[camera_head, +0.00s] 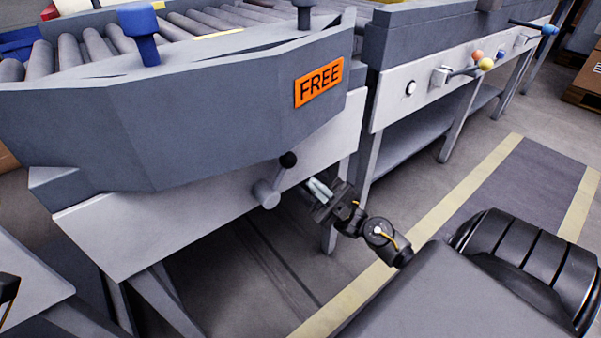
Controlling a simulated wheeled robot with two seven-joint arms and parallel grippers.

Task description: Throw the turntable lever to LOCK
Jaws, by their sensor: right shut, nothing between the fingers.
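The turntable lever (277,178) sits on the pale front panel of the turntable. It has a round grey hub and a short arm tilted up to the right, ending in a black ball knob (288,159). An orange sign (319,82) above it reads FREE. My right gripper (316,189) is shut and empty, just right of the lever and a little below the knob. A gap shows between its fingers and the knob. Only a dark sliver shows at the left edge, perhaps part of my left arm; my left gripper cannot be made out.
The grey turntable (200,120) carries rollers and blue posts on top. A neighbouring bench (410,105) on the right has a white knob and levers with coloured balls. A grey panel (30,275) stands at lower left. Open floor lies right of my arm.

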